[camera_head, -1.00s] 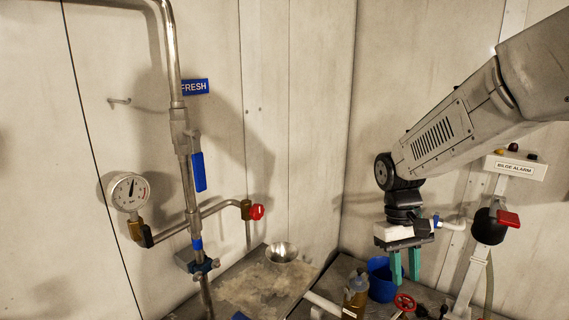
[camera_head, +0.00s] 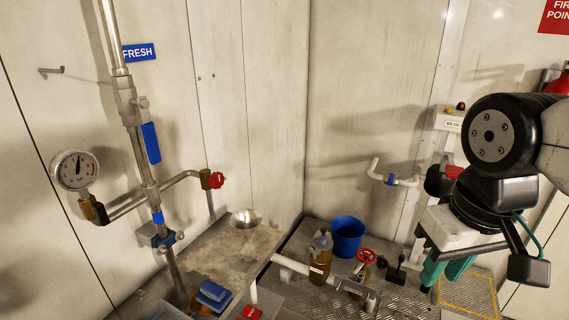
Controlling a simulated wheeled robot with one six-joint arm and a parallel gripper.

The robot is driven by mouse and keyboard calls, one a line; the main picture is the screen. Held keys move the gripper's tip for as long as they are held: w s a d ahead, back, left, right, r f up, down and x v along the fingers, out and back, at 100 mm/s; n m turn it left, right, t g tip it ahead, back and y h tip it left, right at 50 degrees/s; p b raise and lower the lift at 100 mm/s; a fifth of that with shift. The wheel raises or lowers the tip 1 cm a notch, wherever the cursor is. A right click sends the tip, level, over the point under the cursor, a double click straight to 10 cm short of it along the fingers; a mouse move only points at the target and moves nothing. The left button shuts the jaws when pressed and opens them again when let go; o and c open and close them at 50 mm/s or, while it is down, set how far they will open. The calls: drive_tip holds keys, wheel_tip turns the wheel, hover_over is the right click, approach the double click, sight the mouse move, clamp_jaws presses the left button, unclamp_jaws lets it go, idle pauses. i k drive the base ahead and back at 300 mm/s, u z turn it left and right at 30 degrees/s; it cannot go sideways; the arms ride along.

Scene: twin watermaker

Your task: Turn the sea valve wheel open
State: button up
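A red spoked handwheel (camera_head: 366,257) sits low near the floor, on a brass valve body at a pale pipe. I take it to be the sea valve wheel, though no label on it is readable. My gripper (camera_head: 442,278) hangs at the right of the view with its teal fingers pointing down. The fingers look apart with nothing between them. The gripper is to the right of the wheel and not touching it. Part of the fingers is hidden behind the gripper body.
A blue bucket (camera_head: 348,236) and an amber bottle (camera_head: 320,256) stand beside the wheel. A black lever (camera_head: 397,268) is just right of it. A metal bench (camera_head: 225,258) is at left. A red knob (camera_head: 217,180) and gauge (camera_head: 75,170) are on the wall piping.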

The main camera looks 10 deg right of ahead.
sight(366, 255)
drive_tip(key=k, duration=1.05)
drive_tip(key=z, duration=0.7)
drive_tip(key=i, duration=1.6)
drive_tip(key=u, duration=0.6)
